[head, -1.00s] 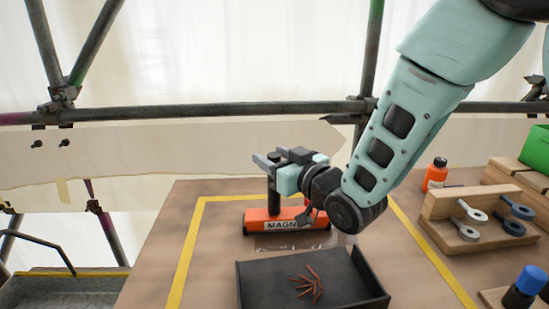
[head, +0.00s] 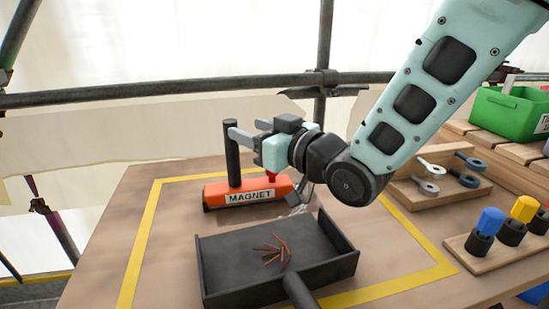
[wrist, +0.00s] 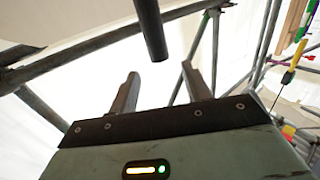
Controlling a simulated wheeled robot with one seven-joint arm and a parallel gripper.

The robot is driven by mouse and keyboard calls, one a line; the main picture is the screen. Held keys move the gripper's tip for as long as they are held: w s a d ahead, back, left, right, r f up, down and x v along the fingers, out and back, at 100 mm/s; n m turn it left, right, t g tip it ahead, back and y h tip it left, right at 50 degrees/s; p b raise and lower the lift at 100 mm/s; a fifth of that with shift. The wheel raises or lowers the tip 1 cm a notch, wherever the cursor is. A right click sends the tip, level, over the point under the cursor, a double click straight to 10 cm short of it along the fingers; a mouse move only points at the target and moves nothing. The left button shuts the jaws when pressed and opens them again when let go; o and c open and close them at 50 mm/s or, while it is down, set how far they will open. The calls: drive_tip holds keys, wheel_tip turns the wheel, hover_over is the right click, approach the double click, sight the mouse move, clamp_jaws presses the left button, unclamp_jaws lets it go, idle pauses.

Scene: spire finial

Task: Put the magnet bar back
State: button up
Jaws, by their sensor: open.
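The magnet bar (head: 215,194) is an orange block labelled MAGNET, with an upright dark post handle (head: 232,155) at its left part. It rests on the table inside the yellow outline. My gripper (head: 246,133) is open, level with the upper part of the handle and just right of it in the head view. In the wrist view the handle (wrist: 151,30) shows beyond and between the two fingertips, with a gap on both sides. I cannot tell whether the fingers touch it. Part of the bar's right end is hidden near my wrist.
A black tray (head: 218,292) with several rust-coloured nails (head: 275,252) stands in front of the bar. To the right are a wooden holder (head: 440,202) with ring-ended parts, a rack with coloured knobs (head: 490,220) and a green bin (head: 510,112). The table's left side is clear.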

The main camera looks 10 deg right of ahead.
drive_tip(key=b+v, duration=0.5)
drive_tip(key=b, duration=0.1)
idle(0.3)
drive_tip(key=shift+f, duration=0.1)
